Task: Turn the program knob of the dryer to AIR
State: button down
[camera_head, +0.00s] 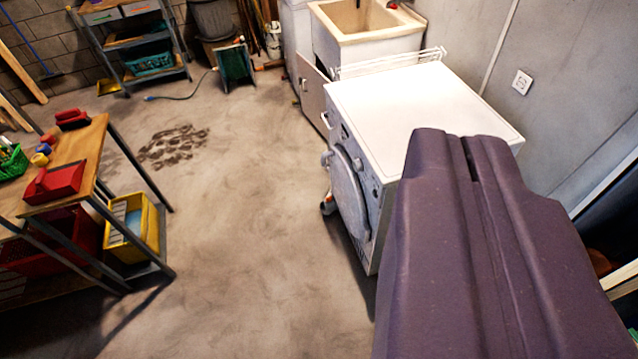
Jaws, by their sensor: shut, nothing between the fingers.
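The dryer (410,95) is a white front-loading machine right of centre, with its top facing me and its front seen at a steep angle. Its round door (350,190) looks closed on the left-facing front. Small fittings show along the upper front edge, but I cannot tell which is the program knob or read its marks; part of the front is hidden behind my gripper. My gripper (466,142) is the large dark purple shape at the lower right. Its two fingers are together with only a thin slit between them, and nothing is held. It overlaps the dryer's near right corner in the picture.
A white drying rack (390,62) and a utility sink (365,30) are behind the dryer. A workbench (85,155) with bins stands at the left, and a shelf cart (135,45) at the back. A grey wall runs along the right.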

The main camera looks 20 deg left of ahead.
aim_at(357, 163)
jog(key=k+j, duration=0.4)
jog(key=i+u, duration=0.1)
jog(key=i, duration=0.8)
jog(key=i+u, duration=0.15)
jog(key=i, duration=0.8)
jog(key=i+l+u, duration=0.1)
jog(key=i, duration=0.8)
